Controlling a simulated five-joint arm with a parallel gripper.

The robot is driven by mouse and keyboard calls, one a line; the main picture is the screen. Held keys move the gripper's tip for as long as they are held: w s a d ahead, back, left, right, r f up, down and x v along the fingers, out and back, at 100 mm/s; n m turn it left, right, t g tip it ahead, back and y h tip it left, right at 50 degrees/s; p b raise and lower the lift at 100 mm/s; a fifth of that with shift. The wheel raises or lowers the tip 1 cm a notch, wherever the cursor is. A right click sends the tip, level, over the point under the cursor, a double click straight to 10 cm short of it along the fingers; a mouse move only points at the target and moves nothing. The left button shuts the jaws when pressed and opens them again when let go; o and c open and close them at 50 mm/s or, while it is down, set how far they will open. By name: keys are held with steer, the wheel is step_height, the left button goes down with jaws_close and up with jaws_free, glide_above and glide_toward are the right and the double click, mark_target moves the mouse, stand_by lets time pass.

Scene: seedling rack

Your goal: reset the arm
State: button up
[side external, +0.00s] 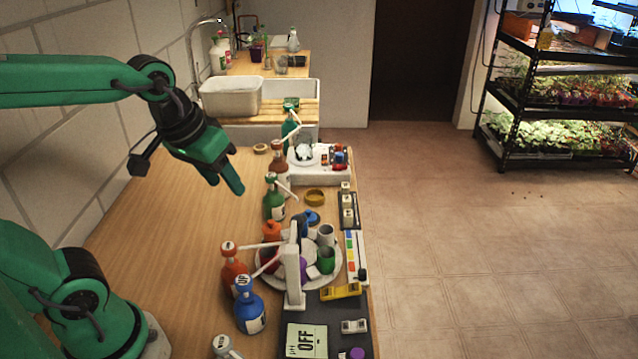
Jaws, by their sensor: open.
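My gripper (228,182) hangs in the air over the wooden bench, at the end of my green arm. Its jaws are open and I see nothing between them. It points down and to the right, and is apart from the bottles. The bare bench top (170,225) lies below and to the left of it.
A round tray (335,275) holds small cups. A sink (300,90) is behind. The left bench is clear.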

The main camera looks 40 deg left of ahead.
steer(key=shift+s+a+f+m+t, duration=0.15)
steer(key=shift+s+m+t, duration=0.15)
steer(key=shift+s+m, duration=0.5)
steer(key=shift+s+a+m+t, duration=0.1)
steer(key=shift+s+m+t, duration=0.25)
steer(key=shift+s, duration=0.85)
steer(key=shift+o, duration=0.2)
